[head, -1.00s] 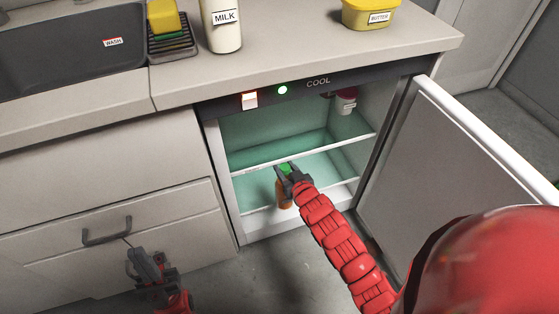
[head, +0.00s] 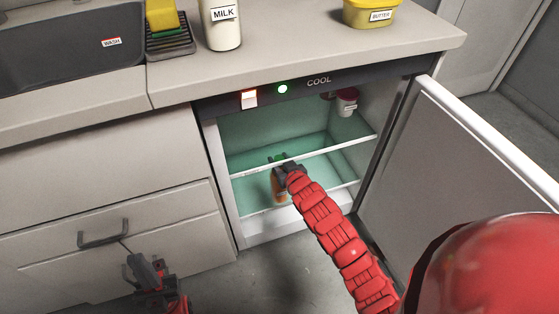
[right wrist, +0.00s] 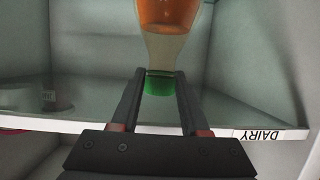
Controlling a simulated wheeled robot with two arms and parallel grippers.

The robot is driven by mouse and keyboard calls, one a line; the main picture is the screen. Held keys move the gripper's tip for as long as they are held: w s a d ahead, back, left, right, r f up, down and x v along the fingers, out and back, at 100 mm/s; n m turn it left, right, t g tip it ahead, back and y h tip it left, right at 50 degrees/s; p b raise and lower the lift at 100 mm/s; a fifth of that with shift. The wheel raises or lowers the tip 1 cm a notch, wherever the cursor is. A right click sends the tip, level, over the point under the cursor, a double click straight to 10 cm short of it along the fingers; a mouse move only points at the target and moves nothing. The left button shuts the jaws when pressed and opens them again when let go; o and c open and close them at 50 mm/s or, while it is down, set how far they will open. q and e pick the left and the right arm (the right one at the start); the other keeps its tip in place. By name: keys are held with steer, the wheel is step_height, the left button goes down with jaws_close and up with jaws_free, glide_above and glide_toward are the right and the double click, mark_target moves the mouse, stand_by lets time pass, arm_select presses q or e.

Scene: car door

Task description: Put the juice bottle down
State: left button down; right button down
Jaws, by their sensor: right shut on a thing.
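The juice bottle (head: 279,187), orange with a green cap, is inside the open fridge, below the front edge of the glass shelf (head: 256,170). My right gripper (head: 282,167) is shut on it near the cap. In the right wrist view the bottle (right wrist: 168,28) appears cap down between my gripper's fingers (right wrist: 160,82). Its base is partly hidden in the head view, and I cannot tell whether it touches the fridge's lower level (head: 300,198). My left gripper (head: 143,268) is low in front of the drawers, and its jaw state is unclear.
The fridge door (head: 440,170) stands open at the right. A red-lidded jar (head: 346,101) is in the fridge's upper right. Milk (head: 222,25) and a butter tub (head: 370,14) stand on the counter (head: 300,45). A drawer handle (head: 103,235) is above left of my left gripper.

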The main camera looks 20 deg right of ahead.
steer(key=shift+c, duration=2)
jaws_free()
